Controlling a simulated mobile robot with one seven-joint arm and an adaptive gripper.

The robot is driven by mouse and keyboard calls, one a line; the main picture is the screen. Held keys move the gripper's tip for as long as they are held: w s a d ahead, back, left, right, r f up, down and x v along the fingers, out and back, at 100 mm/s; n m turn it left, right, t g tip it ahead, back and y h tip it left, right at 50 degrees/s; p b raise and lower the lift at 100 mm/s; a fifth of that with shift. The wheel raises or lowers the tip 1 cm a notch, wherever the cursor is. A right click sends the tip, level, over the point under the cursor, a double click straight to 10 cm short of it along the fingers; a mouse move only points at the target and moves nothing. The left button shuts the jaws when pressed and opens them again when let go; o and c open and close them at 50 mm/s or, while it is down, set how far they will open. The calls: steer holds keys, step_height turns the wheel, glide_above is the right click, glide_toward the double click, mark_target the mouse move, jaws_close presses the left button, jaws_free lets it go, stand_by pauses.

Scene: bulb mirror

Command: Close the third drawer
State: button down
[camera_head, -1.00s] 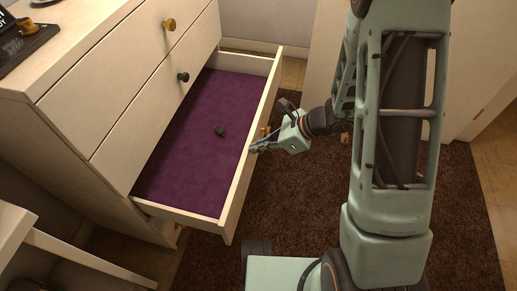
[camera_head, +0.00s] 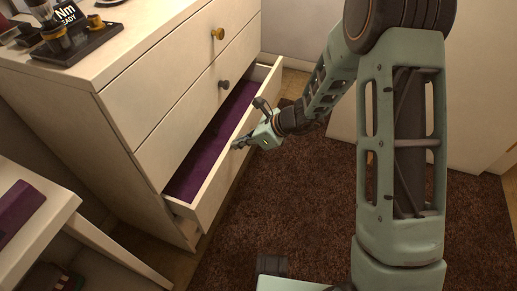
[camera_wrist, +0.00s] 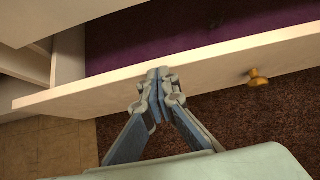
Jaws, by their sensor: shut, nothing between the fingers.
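The third drawer (camera_head: 208,190), low in the white dresser, is partly open, with a purple lining inside. In the wrist view its front panel (camera_wrist: 210,76) runs across the picture, with a brass knob (camera_wrist: 258,77) to the right of my gripper. My gripper (camera_head: 238,145) is at the outer side of the drawer front, near its top edge. In the wrist view my gripper (camera_wrist: 157,76) has its fingertips together, at or against the panel; exact contact is hard to tell. Nothing shows between the fingers.
The dresser (camera_head: 125,115) has shut drawers above, with a brass knob (camera_head: 218,34) and a dark knob (camera_head: 223,85). A dark tray (camera_head: 75,40) stands on top. A white side table (camera_head: 45,215) is at lower left. Brown carpet (camera_head: 300,200) lies before the drawer.

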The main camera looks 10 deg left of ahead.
steer(key=w+a, duration=0.1)
steer(key=a, duration=0.5)
steer(key=shift+w, duration=0.15)
